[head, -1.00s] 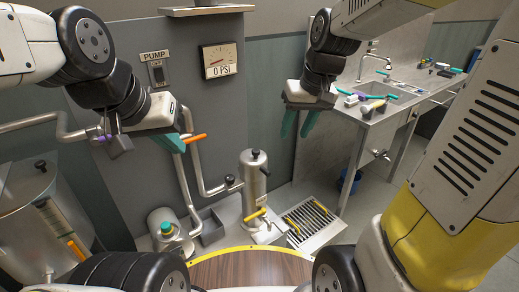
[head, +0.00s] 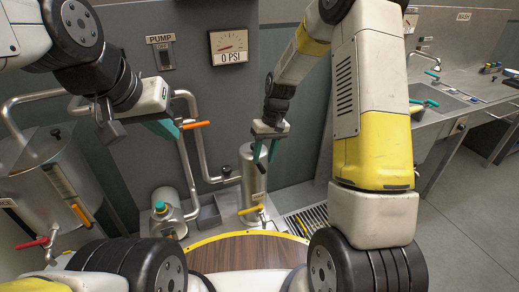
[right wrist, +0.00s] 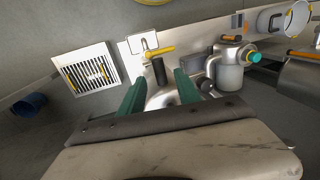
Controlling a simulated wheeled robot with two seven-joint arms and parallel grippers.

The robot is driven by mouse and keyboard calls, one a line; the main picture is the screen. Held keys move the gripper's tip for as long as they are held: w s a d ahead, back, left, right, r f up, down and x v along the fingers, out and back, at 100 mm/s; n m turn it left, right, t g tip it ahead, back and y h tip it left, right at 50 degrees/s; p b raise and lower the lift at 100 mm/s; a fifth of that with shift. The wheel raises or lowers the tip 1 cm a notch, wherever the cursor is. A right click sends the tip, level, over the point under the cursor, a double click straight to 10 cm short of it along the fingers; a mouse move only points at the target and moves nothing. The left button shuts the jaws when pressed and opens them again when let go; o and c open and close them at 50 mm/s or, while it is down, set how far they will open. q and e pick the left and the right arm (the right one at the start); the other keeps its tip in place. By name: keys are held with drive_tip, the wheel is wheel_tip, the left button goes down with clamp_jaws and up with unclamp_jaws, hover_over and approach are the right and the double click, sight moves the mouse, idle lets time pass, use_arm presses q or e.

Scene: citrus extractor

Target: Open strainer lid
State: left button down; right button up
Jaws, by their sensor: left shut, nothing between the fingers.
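The strainer (head: 250,180) is a tall upright metal cylinder near the wall. Its top is mostly hidden behind my right gripper (head: 264,160), which is open with its teal fingers at the strainer's upper end. In the right wrist view, my right gripper (right wrist: 159,77) has its fingers apart, one on each side of the strainer (right wrist: 160,98). A dark handle (right wrist: 158,70) shows between the fingertips. I cannot tell whether the fingers touch anything. My left gripper (head: 168,131) is shut and empty, well left of the strainer, in front of the pipes.
A yellow-handled valve (head: 250,209) is low on the strainer. A floor grate (head: 306,221) lies to the right. An orange pipe handle (head: 195,125) is beside my left gripper. A round wooden surface (head: 245,252) is in front.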

sight(262, 166)
drive_tip(key=shift+s+a+f, duration=0.1)
drive_tip(key=shift+a+f, duration=0.05)
drive_tip(key=shift+f, duration=0.6)
drive_tip(key=shift+a+f, duration=0.15)
drive_tip(key=shift+f, duration=0.6)
clamp_jaws()
drive_tip(key=shift+r, duration=0.1)
